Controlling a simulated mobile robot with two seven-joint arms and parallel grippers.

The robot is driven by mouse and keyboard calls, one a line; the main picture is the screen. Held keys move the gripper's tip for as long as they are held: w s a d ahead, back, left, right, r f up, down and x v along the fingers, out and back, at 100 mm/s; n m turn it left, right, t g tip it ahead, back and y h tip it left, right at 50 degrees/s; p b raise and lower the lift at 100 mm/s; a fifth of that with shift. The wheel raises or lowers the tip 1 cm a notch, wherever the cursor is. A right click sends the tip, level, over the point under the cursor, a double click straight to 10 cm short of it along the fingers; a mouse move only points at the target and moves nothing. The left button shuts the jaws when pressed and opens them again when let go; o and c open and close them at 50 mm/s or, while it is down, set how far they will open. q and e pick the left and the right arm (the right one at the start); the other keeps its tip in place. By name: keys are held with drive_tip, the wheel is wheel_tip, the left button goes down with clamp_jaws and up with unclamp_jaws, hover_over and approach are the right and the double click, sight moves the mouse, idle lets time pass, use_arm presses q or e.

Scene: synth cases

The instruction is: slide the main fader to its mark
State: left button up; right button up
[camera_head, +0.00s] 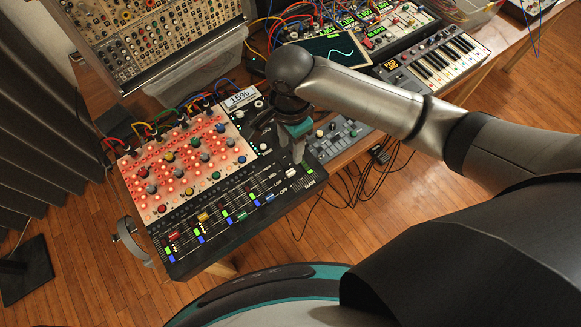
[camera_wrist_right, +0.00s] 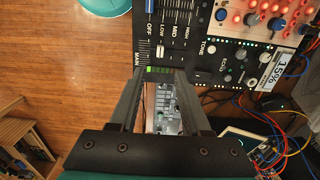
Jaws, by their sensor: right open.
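The black mixer panel (camera_head: 215,238) lies on the table with a row of coloured fader caps. The main fader's white cap (camera_head: 292,172) is at its right end, by the MAIN label; it also shows in the right wrist view (camera_wrist_right: 160,50). Printed marks OFF, LOW, MID and HIGH (camera_wrist_right: 187,33) stand beside the faders. A small display (camera_head: 241,97) reads 15%. My right gripper (camera_head: 299,158) is open just above the panel's right end. In the wrist view its fingertips (camera_wrist_right: 160,73) are near the white cap, with green segments between them; contact is unclear. My left gripper is not in view.
A red-lit knob panel (camera_head: 180,170) with patch cables adjoins the faders. A small grey device (camera_head: 340,138) lies right of the gripper. A keyboard synth (camera_head: 435,60), a scope screen (camera_head: 335,48) and a modular rack (camera_head: 160,35) stand behind. Floor is open in front.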

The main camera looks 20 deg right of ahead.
sight(290, 172)
wheel_tip(290, 172, down, 11)
drive_tip(key=shift+f+b, duration=0.1)
drive_tip(key=shift+b, duration=1.15)
clamp_jaws()
idle(0.4)
